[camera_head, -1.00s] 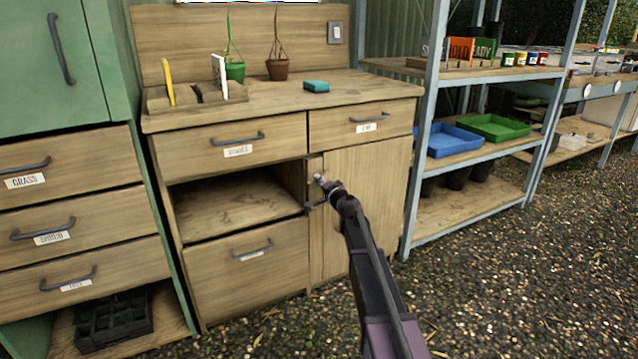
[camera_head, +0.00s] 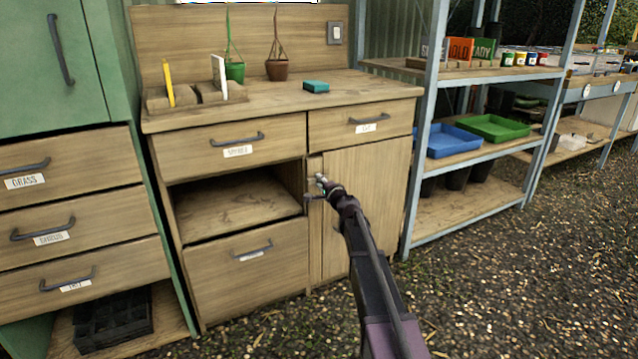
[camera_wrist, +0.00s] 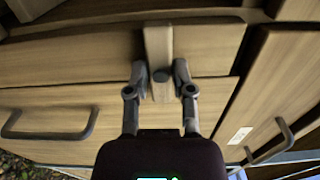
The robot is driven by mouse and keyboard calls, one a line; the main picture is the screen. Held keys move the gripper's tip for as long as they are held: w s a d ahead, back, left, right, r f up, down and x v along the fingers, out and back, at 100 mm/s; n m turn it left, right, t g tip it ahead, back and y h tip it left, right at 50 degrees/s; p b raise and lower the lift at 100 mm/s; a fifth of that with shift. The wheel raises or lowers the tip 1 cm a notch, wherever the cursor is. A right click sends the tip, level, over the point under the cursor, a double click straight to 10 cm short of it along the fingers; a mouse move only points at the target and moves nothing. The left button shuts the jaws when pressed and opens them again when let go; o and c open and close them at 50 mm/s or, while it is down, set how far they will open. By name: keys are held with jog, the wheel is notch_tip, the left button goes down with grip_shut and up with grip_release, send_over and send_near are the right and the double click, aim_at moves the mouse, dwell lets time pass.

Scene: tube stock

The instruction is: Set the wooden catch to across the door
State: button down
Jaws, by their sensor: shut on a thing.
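The wooden catch (camera_wrist: 158,42) is a pale narrow block in the middle of the wrist view. It lies at about a right angle to the dark seam along the edge of the door (camera_head: 366,210) and appears to reach over it. My gripper (camera_wrist: 160,74) has a finger on each side of the catch, closed on it. A round grey pivot shows between the fingertips. In the head view my gripper (camera_head: 316,188) is at the door's upper left edge, where the catch is mostly hidden by it. The door is shut.
An open compartment (camera_head: 236,205) lies left of the door, with drawers above and below it. A drawer (camera_head: 362,128) sits above the door. A metal shelf (camera_head: 470,215) stands close on the right. Gravel floor in front is clear.

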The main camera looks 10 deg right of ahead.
jog(key=shift+c, duration=2.4)
grip_release()
jog(key=shift+s, duration=0.1)
jog(key=v, duration=1.2)
